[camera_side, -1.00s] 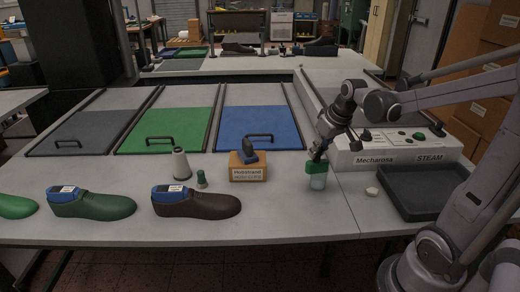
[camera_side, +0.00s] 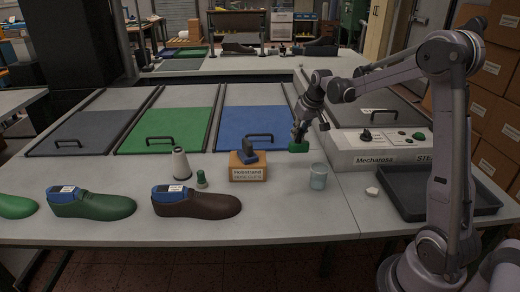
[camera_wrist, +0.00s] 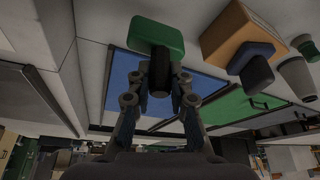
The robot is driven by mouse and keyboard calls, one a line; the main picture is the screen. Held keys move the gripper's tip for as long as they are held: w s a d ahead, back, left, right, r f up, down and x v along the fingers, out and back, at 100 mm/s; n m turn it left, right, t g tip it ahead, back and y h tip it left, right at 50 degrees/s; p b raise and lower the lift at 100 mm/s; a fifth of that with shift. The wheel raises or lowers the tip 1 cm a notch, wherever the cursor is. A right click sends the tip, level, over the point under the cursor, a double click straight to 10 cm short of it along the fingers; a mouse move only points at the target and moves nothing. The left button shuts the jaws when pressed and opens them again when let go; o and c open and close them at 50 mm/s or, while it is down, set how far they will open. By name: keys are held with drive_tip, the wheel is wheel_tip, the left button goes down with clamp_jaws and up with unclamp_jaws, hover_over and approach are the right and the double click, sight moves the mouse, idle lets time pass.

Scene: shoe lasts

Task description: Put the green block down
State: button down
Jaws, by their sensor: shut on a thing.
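A cardboard-coloured block with a dark top (camera_side: 248,168) stands left of my gripper. Blue (camera_side: 255,125) and green (camera_side: 168,130) panels lie behind. A black tray (camera_side: 440,182) is at right.

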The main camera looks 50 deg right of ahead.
sight(300, 148)
drive_tip(key=shift+f, duration=4.25)
drive_tip(key=shift+f, duration=0.1)
drive_tip(key=c, duration=1.2)
unclamp_jaws()
drive_tip(key=v, duration=1.2)
drive_tip(key=s+a+n+t, duration=0.1)
drive_tip(key=s+a, duration=0.3)
drive_tip(key=a, duration=0.4)
drive_tip(key=s+a+r+n+t+y, duration=0.1)
drive_tip(key=s+a+n, duration=0.1)
drive_tip(key=s+a, duration=0.3)
drive_tip(key=s+a+n+t, duration=0.1)
drive_tip(key=s+a, duration=0.4)
drive_tip(key=a, duration=0.6)
drive_tip(key=shift+s+r+y, duration=0.25)
drive_tip(key=shift+y, duration=0.15)
